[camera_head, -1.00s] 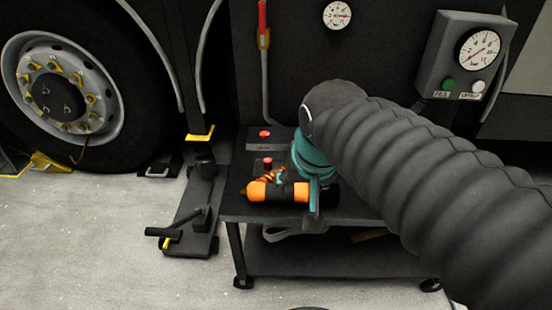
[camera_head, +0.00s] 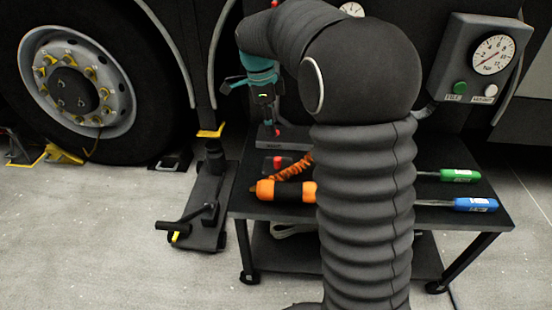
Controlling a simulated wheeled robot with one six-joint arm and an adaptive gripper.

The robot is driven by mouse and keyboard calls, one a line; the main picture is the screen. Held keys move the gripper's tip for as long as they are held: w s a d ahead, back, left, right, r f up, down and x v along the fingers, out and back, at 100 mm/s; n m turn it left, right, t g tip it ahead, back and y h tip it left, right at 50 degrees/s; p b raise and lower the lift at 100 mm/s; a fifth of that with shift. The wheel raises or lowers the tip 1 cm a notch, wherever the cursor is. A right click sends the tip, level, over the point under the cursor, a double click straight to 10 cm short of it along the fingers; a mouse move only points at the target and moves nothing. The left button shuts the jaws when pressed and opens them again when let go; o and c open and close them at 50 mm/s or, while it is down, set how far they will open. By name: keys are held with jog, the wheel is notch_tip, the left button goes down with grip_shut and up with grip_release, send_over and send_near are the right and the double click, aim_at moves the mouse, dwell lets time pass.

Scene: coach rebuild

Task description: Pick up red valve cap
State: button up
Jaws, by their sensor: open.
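Two small red round pieces show on the left part of the cart. One (camera_head: 278,162) is on a small dark base near the orange-and-black tool. The other (camera_head: 277,131) is on a low labelled box at the cart's back edge, just below my fingers and partly hidden. I cannot tell for sure which is the valve cap. My gripper (camera_head: 269,122), teal with dark fingers, points down above the back box. It is open and holds nothing that I can see. Whether a finger touches the box is unclear.
The dark cart top (camera_head: 470,210) carries an orange-and-black tool (camera_head: 285,191) with an orange coil, a green-handled tool (camera_head: 458,175) and a blue-handled tool (camera_head: 474,205). My arm hides its middle. A gauge box (camera_head: 481,65) and a wheel (camera_head: 75,78) stand behind. A floor jack (camera_head: 207,205) is at left.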

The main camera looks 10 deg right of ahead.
send_over(277, 158)
jog(key=f, duration=0.8)
jog(key=shift+s+a+f+b, duration=0.25)
jog(key=shift+a+f+b, duration=0.05)
jog(key=shift+a+b, duration=0.05)
jog(key=shift+w+d+f, duration=0.1)
jog(key=shift+d+f, duration=0.05)
jog(key=shift+f, duration=0.75)
jog(key=shift+w+d+f, duration=0.1)
jog(key=shift+f, duration=0.75)
jog(key=shift+w+d+f, duration=0.1)
jog(key=shift+d+f, duration=0.05)
jog(key=shift+f, duration=0.75)
jog(key=c, duration=0.9)
